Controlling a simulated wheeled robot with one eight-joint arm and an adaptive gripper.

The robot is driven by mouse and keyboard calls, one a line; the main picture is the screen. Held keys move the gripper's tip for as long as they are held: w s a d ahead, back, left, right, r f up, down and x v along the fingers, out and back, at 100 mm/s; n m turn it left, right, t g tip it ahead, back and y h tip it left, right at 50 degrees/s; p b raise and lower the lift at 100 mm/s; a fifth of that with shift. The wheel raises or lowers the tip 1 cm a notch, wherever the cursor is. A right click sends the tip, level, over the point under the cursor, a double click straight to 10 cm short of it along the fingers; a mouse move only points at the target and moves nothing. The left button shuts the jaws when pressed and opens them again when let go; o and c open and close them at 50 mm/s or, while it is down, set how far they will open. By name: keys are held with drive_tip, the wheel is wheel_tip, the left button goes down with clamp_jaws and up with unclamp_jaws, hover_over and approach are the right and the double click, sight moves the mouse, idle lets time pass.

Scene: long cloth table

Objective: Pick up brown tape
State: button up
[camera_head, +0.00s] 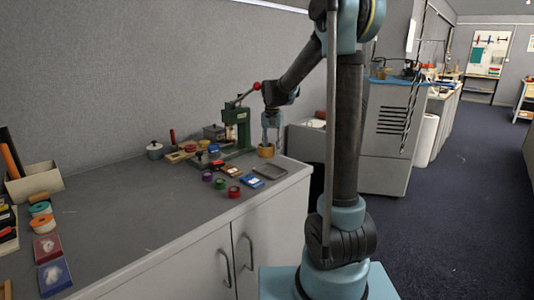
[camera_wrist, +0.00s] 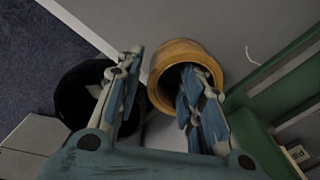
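The brown tape (camera_head: 266,151) is an orange-brown ring standing near the right end of the grey worktop, just right of the green press. It also shows in the wrist view (camera_wrist: 185,49), with its dark hollow facing the camera. My gripper (camera_head: 271,127) points down directly over the tape. In the wrist view my gripper (camera_wrist: 160,75) is open. Its right finger reaches over or into the ring's hollow, and its left finger is outside, left of the ring wall. A gap shows between the left finger and the wall. Exact fingertip depth is hard to tell.
A green press (camera_head: 237,128) with a red-knobbed lever stands close left of my gripper. A black bin (camera_wrist: 78,100) is beyond the worktop's edge.

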drive_tip(key=shift+c, duration=0.2)
clamp_jaws()
